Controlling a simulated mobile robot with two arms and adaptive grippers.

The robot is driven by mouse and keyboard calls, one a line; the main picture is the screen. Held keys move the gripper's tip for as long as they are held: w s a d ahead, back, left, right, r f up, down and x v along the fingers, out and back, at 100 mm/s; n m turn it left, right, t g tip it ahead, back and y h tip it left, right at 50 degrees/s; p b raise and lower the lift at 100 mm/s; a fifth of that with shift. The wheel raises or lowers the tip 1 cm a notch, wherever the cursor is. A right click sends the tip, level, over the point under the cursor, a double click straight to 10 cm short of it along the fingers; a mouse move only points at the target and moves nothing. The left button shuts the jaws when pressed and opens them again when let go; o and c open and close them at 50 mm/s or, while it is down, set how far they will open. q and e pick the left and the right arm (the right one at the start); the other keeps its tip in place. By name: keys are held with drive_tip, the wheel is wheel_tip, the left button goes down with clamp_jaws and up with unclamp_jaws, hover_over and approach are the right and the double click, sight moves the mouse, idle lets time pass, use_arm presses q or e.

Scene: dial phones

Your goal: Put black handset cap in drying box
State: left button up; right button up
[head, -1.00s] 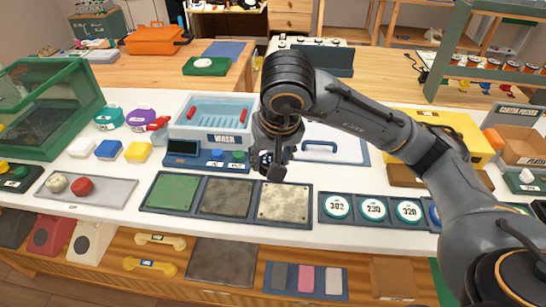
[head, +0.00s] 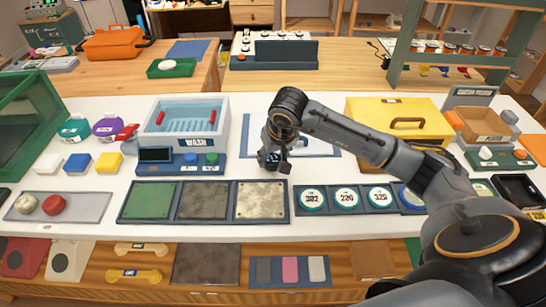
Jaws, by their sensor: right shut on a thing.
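My right gripper (head: 272,162) hangs above the white table, just behind the pale speckled pad. It is shut on a small dark thing between its fingertips, consistent with the black handset cap, but too small and shaded to make out clearly. A yellow box (head: 372,122) with a brown handle stands to the right, behind my right forearm, which hides part of its front. A green box with clear panels (head: 22,122) stands at the far left, cut by the picture edge. No readable label shows which is the drying box. My left gripper is not in view.
The WASH basin (head: 150,120) stands left of the gripper. A three-pad tray (head: 125,204) and round numbered dials (head: 346,198) line the front. A white panel with a blue rim (head: 247,130) lies behind the gripper. A brown carton (head: 480,122) stands far right.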

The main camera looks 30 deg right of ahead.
drive_tip(key=shift+f, duration=0.55)
drive_tip(key=shift+f, duration=0.2)
drive_tip(key=o, duration=1)
drive_tip(key=shift+r, duration=0.1)
